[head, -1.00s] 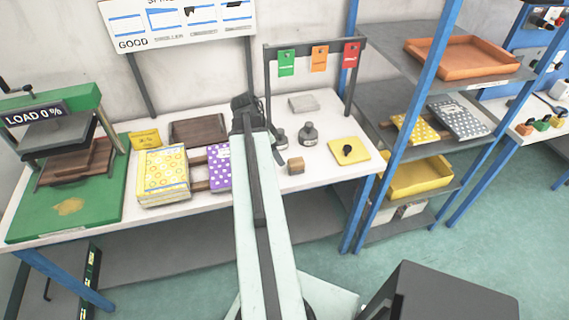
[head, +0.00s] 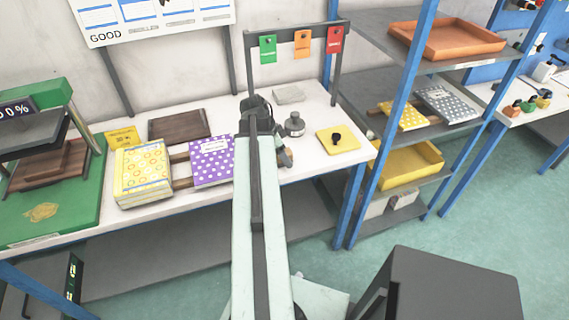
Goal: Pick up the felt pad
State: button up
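A flat light grey pad (head: 289,95), which looks like the felt pad, lies at the back of the white workbench (head: 318,103), below the hanging tags. A yellow square with a black knob (head: 338,140) lies at the bench's right end; I cannot tell its material. My arm reaches over the bench from the front. My gripper (head: 256,106) is at its far end, left of the grey pad and apart from it in the picture. Its fingers are too small and dark to tell open from shut.
Purple dotted (head: 212,160) and yellow patterned (head: 143,170) stacks lie left. A tag frame (head: 338,75) and blue-posted shelf (head: 390,130) bound the right side.

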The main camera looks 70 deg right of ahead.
jog(key=shift+f, duration=0.1)
grip_shut()
notch_tip(320, 180, up, 10)
jog(key=p, duration=1)
jog(key=shift+p, duration=0.35)
